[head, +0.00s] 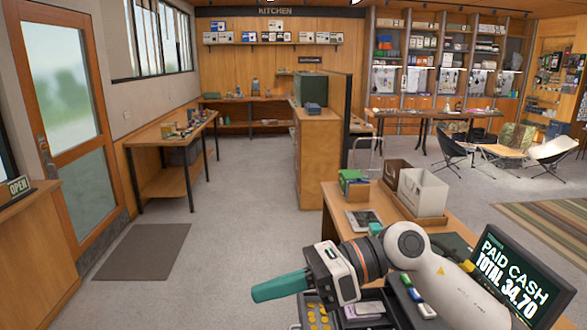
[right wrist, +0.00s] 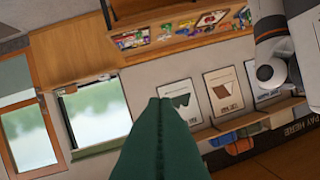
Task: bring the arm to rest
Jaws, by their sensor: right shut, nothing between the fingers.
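My right arm (head: 420,260) reaches in from the lower right of the head view, above the wooden counter. Its gripper, with green fingers (head: 280,287), points left and is raised over the cash drawer area. The fingers are closed together with nothing held. In the right wrist view the shut green fingers (right wrist: 162,140) fill the lower middle, and the room appears tilted. My left gripper does not show in the head view.
Below my right arm is an open cash drawer (head: 318,318) with coins. A register screen (head: 512,277) reads "PAID CASH TOTAL 34.70". A white box (head: 422,190), a green box (head: 352,181) and a card device (head: 363,219) stand on the counter. Open floor lies left, with a dark mat (head: 145,252).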

